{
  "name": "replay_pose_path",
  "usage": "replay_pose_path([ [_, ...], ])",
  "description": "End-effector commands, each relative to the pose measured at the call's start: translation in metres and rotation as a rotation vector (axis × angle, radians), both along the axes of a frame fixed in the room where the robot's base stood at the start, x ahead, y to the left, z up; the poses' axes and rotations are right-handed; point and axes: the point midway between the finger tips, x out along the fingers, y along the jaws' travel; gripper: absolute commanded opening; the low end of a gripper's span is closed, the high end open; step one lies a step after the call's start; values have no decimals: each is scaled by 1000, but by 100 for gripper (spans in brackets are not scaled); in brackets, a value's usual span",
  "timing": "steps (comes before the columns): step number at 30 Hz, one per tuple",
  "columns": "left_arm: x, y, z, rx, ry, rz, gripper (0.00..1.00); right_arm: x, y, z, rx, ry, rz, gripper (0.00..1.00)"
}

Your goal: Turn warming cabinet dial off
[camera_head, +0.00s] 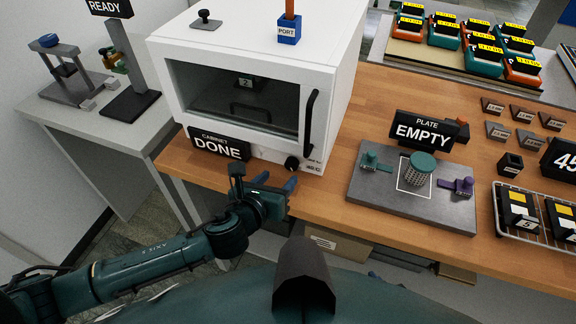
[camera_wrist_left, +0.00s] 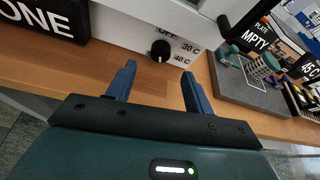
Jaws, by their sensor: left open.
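The white warming cabinet (camera_head: 334,60) stands on the wooden bench, its glass door closed, with a black handle at the right. Its black dial (camera_head: 291,163) is on the lower front panel. In the left wrist view the dial (camera_wrist_left: 160,50) sits by the labels OFF, 30 C and 40 C; its pointer setting is too small to tell. My left gripper (camera_head: 276,183) is open and empty just in front of the bench edge, below the dial and apart from it. Its blue fingers (camera_wrist_left: 157,75) point toward the dial in the wrist view. My right gripper is not in view.
A sign reading DONE (camera_head: 219,147) stands at the cabinet's lower left front. A grey plate (camera_head: 365,203) with a green-lidded mesh cylinder and an EMPTY sign (camera_head: 424,131) is to the right. The bench edge lies close under my left gripper.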

Motion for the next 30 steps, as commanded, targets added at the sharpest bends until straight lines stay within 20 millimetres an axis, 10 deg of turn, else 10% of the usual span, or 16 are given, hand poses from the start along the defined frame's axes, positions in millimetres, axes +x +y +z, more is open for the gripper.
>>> replay_pose_path([
  [12, 53, -22, -22, -3, 1, 1, 52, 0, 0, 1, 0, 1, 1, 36],
  [24, 58, -24, -25, -4, 1, 1, 52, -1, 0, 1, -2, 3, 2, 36],
  [30, 58, -24, -26, -4, 2, 0, 37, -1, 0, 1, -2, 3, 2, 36],
])
